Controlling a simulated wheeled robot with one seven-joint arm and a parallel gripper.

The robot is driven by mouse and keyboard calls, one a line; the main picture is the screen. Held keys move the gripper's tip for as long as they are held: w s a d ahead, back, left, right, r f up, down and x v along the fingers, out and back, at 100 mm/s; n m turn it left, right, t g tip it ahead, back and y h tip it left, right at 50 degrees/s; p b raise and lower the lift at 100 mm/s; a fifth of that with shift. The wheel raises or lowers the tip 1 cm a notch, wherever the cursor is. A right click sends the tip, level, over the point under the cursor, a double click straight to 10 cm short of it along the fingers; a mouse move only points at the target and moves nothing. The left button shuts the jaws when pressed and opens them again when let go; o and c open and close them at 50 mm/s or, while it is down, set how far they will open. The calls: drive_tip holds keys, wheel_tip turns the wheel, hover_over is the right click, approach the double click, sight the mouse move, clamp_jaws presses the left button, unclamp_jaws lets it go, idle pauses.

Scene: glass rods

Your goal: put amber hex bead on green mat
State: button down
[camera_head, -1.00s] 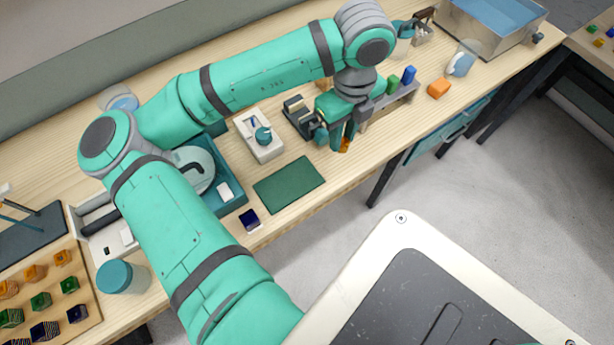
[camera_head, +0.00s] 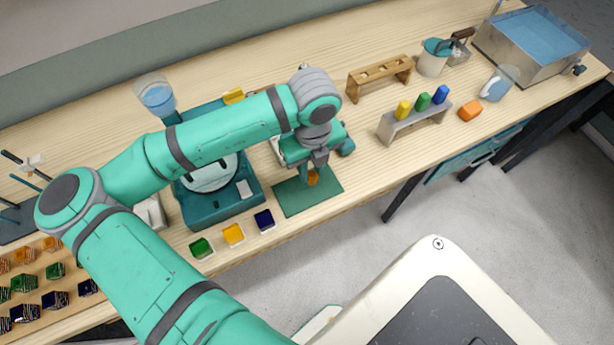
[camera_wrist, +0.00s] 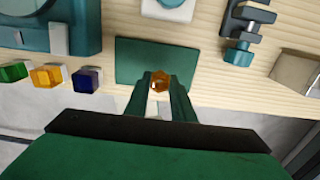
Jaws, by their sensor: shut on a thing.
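The amber hex bead (camera_wrist: 160,81) is a small orange six-sided piece with a hole. It is held between the two fingertips of my gripper (camera_wrist: 161,88), which is shut on it. In the head view the bead (camera_head: 313,177) shows just below my gripper (camera_head: 311,172), over the green mat (camera_head: 291,197). The mat is a flat dark green rectangle near the table's front edge, and in the wrist view it (camera_wrist: 130,60) lies behind the fingertips. I cannot tell whether the bead touches the mat.
Green (camera_head: 201,247), yellow (camera_head: 233,234) and dark blue (camera_head: 264,220) blocks sit left of the mat. A teal machine (camera_head: 220,207) stands behind them. A grey rack (camera_head: 414,120) with coloured pegs and an orange block (camera_head: 470,109) are at right. Bare table lies right of the mat.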

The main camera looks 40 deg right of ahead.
drive_tip(key=shift+w+a+f, duration=0.2)
drive_tip(key=shift+a+f, duration=0.05)
drive_tip(key=shift+f, duration=0.15)
drive_tip(key=shift+w+a+f, duration=0.15)
drive_tip(key=shift+f, duration=1.65)
drive_tip(key=shift+f, duration=0.1)
drive_tip(key=c, duration=1.5)
unclamp_jaws()
wheel_tip(320, 180, up, 12)
drive_tip(key=shift+r, duration=0.15)
